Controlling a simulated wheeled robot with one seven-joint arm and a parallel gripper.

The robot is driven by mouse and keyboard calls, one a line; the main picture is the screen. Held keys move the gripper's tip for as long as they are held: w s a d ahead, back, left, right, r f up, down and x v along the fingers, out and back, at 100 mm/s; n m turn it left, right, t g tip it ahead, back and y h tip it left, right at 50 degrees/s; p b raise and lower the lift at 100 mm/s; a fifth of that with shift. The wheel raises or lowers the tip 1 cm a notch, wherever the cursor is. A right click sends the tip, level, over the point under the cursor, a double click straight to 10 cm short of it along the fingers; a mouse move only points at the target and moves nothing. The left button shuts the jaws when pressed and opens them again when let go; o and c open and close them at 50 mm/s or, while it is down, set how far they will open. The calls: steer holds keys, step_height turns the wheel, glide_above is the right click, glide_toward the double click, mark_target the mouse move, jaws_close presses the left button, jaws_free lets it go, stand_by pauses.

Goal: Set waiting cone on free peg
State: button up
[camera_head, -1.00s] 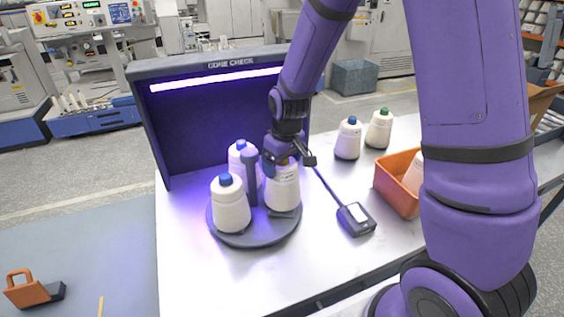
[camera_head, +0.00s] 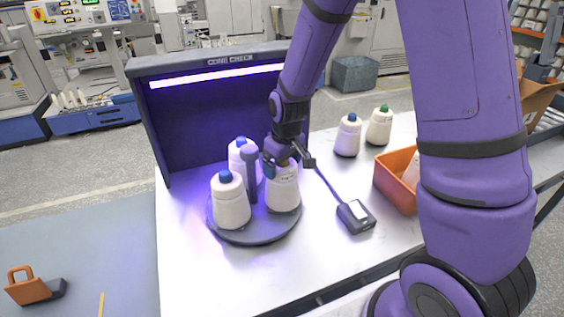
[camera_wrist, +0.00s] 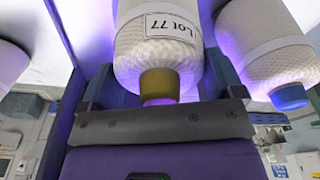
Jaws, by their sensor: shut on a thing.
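A white cone (camera_head: 284,190) with an orange-yellow tip stands upright at the right of a round dark turntable (camera_head: 240,237). My gripper (camera_head: 287,163) is shut on it from above, near its top. In the wrist view the cone (camera_wrist: 158,48) sits between the fingers, with a "Lot 77" label. Two blue-tipped cones stand on the turntable, one at front left (camera_head: 231,203) and one at the back (camera_head: 238,158). The peg under the held cone is hidden, and I cannot tell whether the cone rests fully on the plate.
A dark post (camera_head: 252,177) rises between the cones. The lit "CONE CHECK" hood (camera_head: 205,125) stands behind. A handheld device (camera_head: 356,216), an orange bin (camera_head: 395,185), a blue-tipped cone (camera_head: 347,137) and a green-tipped cone (camera_head: 379,127) are to the right. The front tabletop is clear.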

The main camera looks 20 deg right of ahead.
steer(key=shift+f, duration=0.25)
steer(key=o, duration=1.2)
steer(key=shift+r, duration=0.1)
steer(key=r, duration=0.3)
steer(key=s+r, duration=0.1)
steer(key=r, duration=0.6)
steer(key=shift+s+d+r, duration=0.15)
steer(key=shift+d+r, duration=0.1)
steer(key=shift+r, duration=0.05)
steer(key=shift+r, duration=0.1)
steer(key=s+d+r+m+t, duration=0.1)
steer(key=s+d+r, duration=0.1)
steer(key=s+r, duration=0.3)
steer(key=s+d+r+m+t, duration=0.1)
steer(key=s+d+r+m, duration=0.1)
steer(key=s+r, duration=0.4)
steer(key=s+d+r+m+t, duration=0.1)
steer(key=s+r, duration=0.5)
steer(key=s, duration=0.7)
steer(key=shift+d+r+t+h, duration=0.15)
steer(key=shift+d+t+h, duration=0.15)
steer(key=shift+d+t, duration=0.35)
